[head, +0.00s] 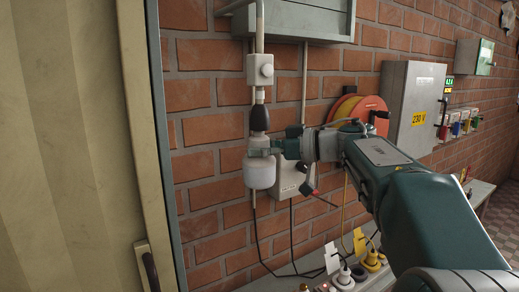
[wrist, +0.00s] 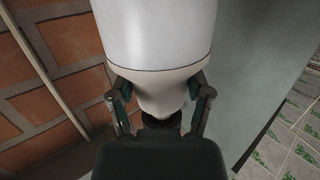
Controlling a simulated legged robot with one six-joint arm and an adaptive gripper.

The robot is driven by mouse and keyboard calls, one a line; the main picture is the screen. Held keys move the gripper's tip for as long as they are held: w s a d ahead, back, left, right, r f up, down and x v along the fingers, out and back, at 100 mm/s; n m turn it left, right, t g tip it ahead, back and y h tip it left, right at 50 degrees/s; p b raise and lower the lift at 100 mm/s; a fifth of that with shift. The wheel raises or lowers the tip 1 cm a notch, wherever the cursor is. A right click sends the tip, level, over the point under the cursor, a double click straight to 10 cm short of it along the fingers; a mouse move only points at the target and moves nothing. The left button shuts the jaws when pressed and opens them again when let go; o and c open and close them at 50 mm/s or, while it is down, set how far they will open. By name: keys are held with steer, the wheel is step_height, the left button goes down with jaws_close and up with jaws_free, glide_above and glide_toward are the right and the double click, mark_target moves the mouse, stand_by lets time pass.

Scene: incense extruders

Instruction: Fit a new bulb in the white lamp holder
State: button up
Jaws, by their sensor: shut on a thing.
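A white bulb (head: 260,176) with a wide rounded body hangs upright at the wall, its neck upward. It fills the top of the wrist view (wrist: 155,40). My gripper (head: 263,152) is shut on its tapered neck, with one finger on each side in the wrist view (wrist: 160,98). Directly above the neck is a dark, bulged socket-like part (head: 259,118), in line with the bulb. A white switch box (head: 260,69) sits higher on the same vertical conduit. No separate white lamp holder is clear, and I cannot tell whether the bulb is seated.
A grey box (head: 292,178) with a red-handled tool by it is close behind the bulb. A reel (head: 358,112) and a 230 V cabinet (head: 413,105) are to the right. Cables hang below to plugs on a bench. A cream door (head: 75,150) stands at left.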

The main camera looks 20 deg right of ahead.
steer(key=shift+r, duration=0.2)
steer(key=shift+n+g, duration=0.3)
steer(key=shift+r+y, duration=0.1)
steer(key=shift+y, duration=0.2)
steer(key=shift+c, duration=0.6)
steer(key=o, duration=1.3)
steer(key=shift+c, duration=0.2)
steer(key=shift+f, duration=0.2)
